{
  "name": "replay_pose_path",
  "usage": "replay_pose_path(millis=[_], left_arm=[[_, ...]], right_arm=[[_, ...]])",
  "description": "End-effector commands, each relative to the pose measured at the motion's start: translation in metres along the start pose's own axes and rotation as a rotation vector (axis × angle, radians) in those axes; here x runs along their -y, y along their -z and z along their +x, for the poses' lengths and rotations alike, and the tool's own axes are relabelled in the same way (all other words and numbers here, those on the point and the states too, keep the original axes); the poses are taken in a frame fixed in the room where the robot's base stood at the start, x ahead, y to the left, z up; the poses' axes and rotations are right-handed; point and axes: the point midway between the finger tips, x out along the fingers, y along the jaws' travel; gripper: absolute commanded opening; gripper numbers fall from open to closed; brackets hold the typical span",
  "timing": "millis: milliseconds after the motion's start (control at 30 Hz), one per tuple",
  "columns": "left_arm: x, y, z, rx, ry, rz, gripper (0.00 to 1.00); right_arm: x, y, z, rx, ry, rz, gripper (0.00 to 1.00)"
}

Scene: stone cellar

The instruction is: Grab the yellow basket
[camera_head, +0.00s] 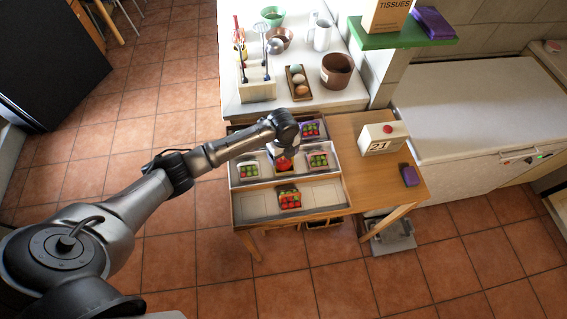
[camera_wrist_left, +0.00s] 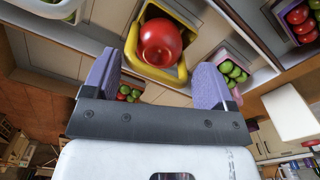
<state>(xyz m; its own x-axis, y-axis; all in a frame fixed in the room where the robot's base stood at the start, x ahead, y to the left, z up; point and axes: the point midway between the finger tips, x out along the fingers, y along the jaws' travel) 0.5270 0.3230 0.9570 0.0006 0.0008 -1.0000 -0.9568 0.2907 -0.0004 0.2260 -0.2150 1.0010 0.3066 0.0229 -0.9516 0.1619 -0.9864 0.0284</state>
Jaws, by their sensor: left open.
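The yellow basket (camera_wrist_left: 132,48) shows at the top of the left wrist view, with a large round red item (camera_wrist_left: 160,42) in it. My left gripper (camera_wrist_left: 157,64) is open, its two purple-padded fingers spread apart below and to either side of the basket. I cannot tell whether a finger touches it. In the head view my left gripper (camera_head: 284,148) points down over the middle drawer, right above the red item (camera_head: 284,164). The gripper hides most of the yellow basket there. My right gripper is not in view.
Baskets of red and green produce stand close by: one at right (camera_head: 318,160), one at left (camera_head: 248,170), one in front (camera_head: 290,199) and one behind (camera_head: 311,129). The wooden table (camera_head: 375,185) holds a calendar box (camera_head: 383,138). The front drawer (camera_head: 325,197) has bare room.

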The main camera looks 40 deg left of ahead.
Motion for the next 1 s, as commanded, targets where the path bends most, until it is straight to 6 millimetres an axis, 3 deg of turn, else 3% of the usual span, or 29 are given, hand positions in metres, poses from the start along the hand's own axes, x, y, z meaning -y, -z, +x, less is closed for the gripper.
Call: replay_pose_path(millis=[300, 600, 1000], left_arm=[[0.000, 0.002, 0.035, -0.001, -0.001, -0.001, 0.79], [0.000, 0.002, 0.038, 0.000, 0.000, 0.000, 0.79], [0.000, 0.002, 0.037, 0.000, 0.001, -0.001, 0.45]], right_arm=[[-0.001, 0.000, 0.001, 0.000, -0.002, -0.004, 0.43], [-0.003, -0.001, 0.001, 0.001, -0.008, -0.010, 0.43], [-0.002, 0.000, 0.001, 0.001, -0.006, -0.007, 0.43]])
